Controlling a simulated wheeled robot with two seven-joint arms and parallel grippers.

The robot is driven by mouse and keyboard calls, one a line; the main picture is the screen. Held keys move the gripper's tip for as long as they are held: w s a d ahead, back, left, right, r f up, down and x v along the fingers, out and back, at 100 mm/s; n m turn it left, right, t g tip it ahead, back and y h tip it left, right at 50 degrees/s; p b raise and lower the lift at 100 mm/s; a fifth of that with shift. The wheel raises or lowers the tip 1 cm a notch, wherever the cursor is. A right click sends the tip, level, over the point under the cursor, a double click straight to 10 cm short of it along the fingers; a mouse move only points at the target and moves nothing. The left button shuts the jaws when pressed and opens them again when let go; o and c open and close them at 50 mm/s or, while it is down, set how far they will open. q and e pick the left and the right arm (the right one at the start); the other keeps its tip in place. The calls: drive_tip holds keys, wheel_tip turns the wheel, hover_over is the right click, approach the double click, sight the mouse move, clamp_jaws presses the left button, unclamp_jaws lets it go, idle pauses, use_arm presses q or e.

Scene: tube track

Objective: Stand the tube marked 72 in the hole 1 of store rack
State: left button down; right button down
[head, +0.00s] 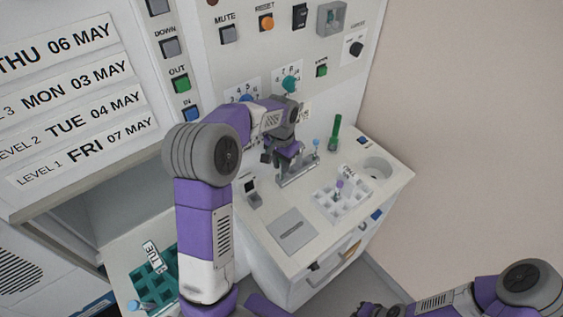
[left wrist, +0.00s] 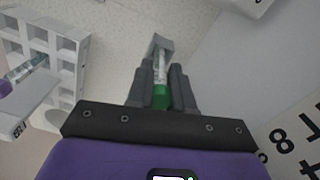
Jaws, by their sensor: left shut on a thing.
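My left gripper (head: 285,160) is low over the white counter, by a grey holder (head: 298,178). In the left wrist view its fingers (left wrist: 160,88) are shut on a tube with a green cap (left wrist: 161,98). The tube's far end points at a grey block (left wrist: 160,42); I cannot tell whether it is inside it. No number is readable on the tube. A white rack (head: 325,207) holds a purple-capped tube (head: 339,184). A teal rack (head: 140,280) with a TUE tag is at the lower left. I cannot tell which is the store rack. My right gripper (head: 368,309) is partly cut off below.
A blue-topped item (head: 316,143) stands at the grey holder, and a tall green tube-like object (head: 335,133) behind it. A grey plate (head: 291,232) lies at the counter front, with a round recess (head: 377,168) at right. A control panel rises behind.

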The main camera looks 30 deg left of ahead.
use_arm(q)
drive_tip(key=c, duration=0.9)
unclamp_jaws()
drive_tip(key=shift+c, duration=0.2)
wheel_tip(320, 180, up, 8)
drive_tip(key=shift+f+p, duration=0.25)
drive_tip(key=shift+p, duration=0.45)
